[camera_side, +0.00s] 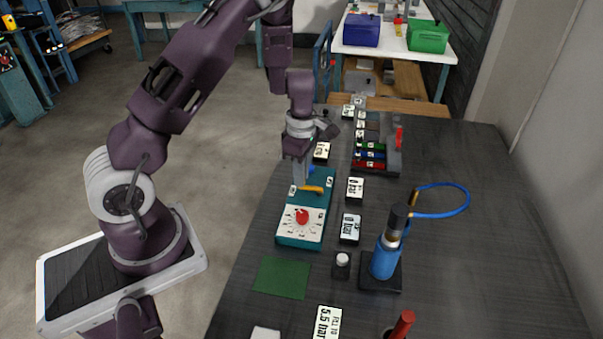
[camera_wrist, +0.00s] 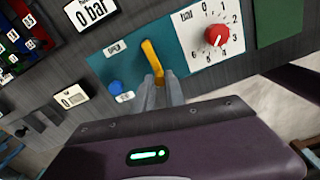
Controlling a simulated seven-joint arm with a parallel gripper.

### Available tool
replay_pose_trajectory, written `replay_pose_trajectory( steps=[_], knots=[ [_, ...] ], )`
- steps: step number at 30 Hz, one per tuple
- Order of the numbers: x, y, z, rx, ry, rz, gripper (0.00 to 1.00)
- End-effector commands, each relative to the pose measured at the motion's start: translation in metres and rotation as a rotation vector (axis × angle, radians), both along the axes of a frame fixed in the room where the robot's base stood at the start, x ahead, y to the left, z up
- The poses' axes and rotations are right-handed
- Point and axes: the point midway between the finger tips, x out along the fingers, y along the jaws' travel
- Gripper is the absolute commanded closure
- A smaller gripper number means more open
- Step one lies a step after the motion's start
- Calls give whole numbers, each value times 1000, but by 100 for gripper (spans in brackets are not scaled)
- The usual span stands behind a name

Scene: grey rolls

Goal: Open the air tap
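The air tap is a yellow lever (camera_side: 313,189) on a teal panel (camera_side: 318,207); it also shows in the wrist view (camera_wrist: 151,55). There, its upper end is on the panel and its lower end reaches my fingertips. My gripper (camera_side: 299,183) comes down at the lever's left end in the side view. In the wrist view, the two grey fingers (camera_wrist: 158,82) are close together around the lever's lower end.
A dial with a red knob (camera_side: 302,216), marked in bar, sits on the same panel. A blue bottle-like pump (camera_side: 387,255) with a blue hose is farther right. The right of the table is clear.

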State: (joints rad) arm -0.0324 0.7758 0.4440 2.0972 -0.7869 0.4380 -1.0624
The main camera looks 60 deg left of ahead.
Motion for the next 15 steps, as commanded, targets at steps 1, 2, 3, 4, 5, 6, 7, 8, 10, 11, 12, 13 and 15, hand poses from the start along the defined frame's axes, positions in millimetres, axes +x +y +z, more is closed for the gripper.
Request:
replay_pose_trajectory(
  steps=[1, 2, 3, 4, 5, 6, 7, 8, 10, 11, 12, 13, 15],
  knots=[
    [0, 0, 0, 0, 0, 0, 100],
    [0, 0, 0, 0, 0, -1, 100],
    [0, 0, 0, -1, -1, -2, 100],
    [0, 0, 0, -1, -1, -3, 100],
    [0, 0, 0, -1, -1, -5, 100],
    [1, 0, 0, -1, -1, -10, 100],
    [1, 0, 0, -1, -1, -16, 100],
    [1, 1, 0, -1, -1, -23, 100],
    [2, 2, 1, -1, -1, -47, 100],
    [3, 2, 0, 0, -1, -60, 100],
    [3, 3, 0, 0, -1, -80, 100],
    [4, 3, 0, 0, -1, -99, 100],
    [6, 5, 0, -2, -1, -147, 100]
  ],
)
